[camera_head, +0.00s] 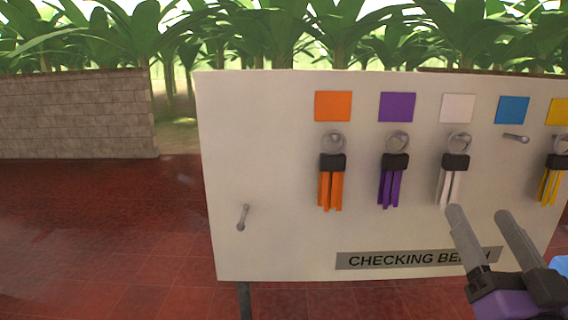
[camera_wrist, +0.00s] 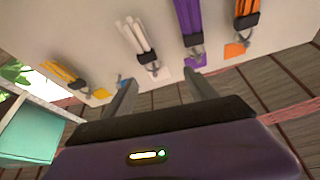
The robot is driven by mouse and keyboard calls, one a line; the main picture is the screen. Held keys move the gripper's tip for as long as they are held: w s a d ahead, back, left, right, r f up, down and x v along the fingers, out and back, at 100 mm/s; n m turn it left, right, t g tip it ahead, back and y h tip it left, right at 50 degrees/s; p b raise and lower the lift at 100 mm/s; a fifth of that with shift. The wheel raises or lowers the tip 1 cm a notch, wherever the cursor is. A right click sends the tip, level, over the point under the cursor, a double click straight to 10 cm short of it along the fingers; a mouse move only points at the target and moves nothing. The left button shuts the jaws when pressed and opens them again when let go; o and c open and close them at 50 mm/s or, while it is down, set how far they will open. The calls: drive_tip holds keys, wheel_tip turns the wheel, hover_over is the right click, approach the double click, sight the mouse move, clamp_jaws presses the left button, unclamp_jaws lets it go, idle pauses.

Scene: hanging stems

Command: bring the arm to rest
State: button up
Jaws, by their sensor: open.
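My gripper (camera_head: 478,212) is at the lower right of the head view, in front of the white board (camera_head: 290,180). Its two grey fingers are apart, with nothing between them. In the wrist view the fingers (camera_wrist: 157,90) point toward the board, which appears upside down there. The white stems (camera_head: 450,185) hang just beyond the fingertips in the head view; whether they touch cannot be told. Orange stems (camera_head: 330,190), purple stems (camera_head: 390,187) and yellow stems (camera_head: 548,187) hang from pegs under squares of the same colour. The peg (camera_head: 516,138) under the blue square (camera_head: 513,110) is bare.
Another bare peg (camera_head: 243,217) sticks out at the board's lower left. A "CHECKING BENCH" sign (camera_head: 400,259) runs along the lower edge. A brick wall (camera_head: 75,115) and plants stand behind. Red tiled floor (camera_head: 100,230) is clear to the left. A teal thing (camera_wrist: 30,130) shows in the wrist view.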

drive_tip(key=s+a+f+n+g, duration=0.1)
drive_tip(key=s+a+f+g, duration=0.1)
drive_tip(key=s+f, duration=0.8)
drive_tip(key=s+a+f+g+y, duration=0.1)
drive_tip(key=s+a+f+g, duration=0.2)
drive_tip(key=s+f, duration=0.7)
drive_tip(key=s+a+f+n+g, duration=0.1)
drive_tip(key=s+a+f+g, duration=0.1)
drive_tip(key=s+f, duration=0.8)
drive_tip(key=s, duration=0.3)
drive_tip(key=shift+s+a+f+n+g+y, duration=0.25)
drive_tip(key=shift+s+a+n+g+y, duration=0.05)
drive_tip(key=shift+s+a, duration=0.1)
